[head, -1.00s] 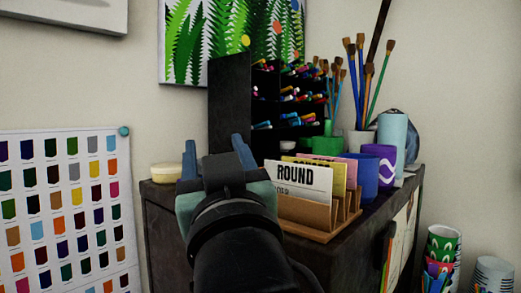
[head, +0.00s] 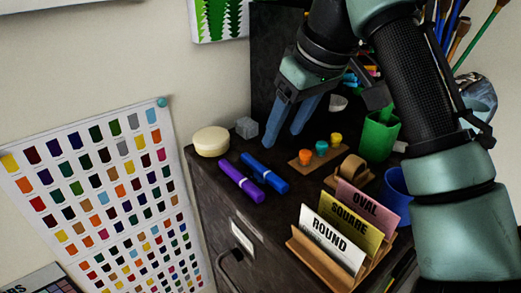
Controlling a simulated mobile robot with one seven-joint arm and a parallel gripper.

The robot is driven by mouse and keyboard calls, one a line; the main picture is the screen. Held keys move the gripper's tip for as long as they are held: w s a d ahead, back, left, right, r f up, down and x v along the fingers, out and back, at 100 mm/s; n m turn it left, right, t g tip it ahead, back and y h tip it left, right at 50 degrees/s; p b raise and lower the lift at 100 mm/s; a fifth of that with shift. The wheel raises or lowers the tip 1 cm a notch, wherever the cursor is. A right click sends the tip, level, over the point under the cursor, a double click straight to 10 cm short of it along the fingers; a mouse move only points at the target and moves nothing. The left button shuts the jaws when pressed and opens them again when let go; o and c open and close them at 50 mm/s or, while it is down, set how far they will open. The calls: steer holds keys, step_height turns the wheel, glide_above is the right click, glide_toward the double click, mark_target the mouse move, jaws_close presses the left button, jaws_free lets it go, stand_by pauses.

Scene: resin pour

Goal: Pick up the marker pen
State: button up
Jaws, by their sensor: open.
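Two marker pens lie side by side on the dark cabinet top: a purple marker (head: 241,181) on the left and a blue marker (head: 265,173) just right of it. Which one the task means, I cannot tell. My gripper (head: 283,138) is open and empty, its two blue fingers pointing down above the cabinet top, behind the blue marker in the picture. The fingers appear apart from both markers. More markers show partly in the black rack (head: 263,85) behind, mostly hidden by my arm.
A cream round tub (head: 211,141) and a clear cube (head: 246,127) stand left of my gripper. A wooden strip with small coloured pots (head: 321,148), a tape roll (head: 352,167), a green cup (head: 379,136) and a card holder (head: 318,262) crowd the right.

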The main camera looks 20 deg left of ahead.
steer(key=p, duration=0.2)
glide_above(265, 170)
steer(key=s+d, duration=0.2)
step_height(265, 170, down, 6)
steer(key=shift+d+r, duration=0.1)
steer(key=shift+w+a+f+p, duration=0.25)
steer(key=shift+f+p, duration=0.15)
steer(key=shift+f, duration=0.15)
steer(key=p+x, duration=0.1)
steer(key=x, duration=0.3)
steer(key=shift+w+f+p, duration=0.1)
steer(key=shift+w+p, duration=0.1)
steer(key=shift+p, duration=0.15)
jaws_close()
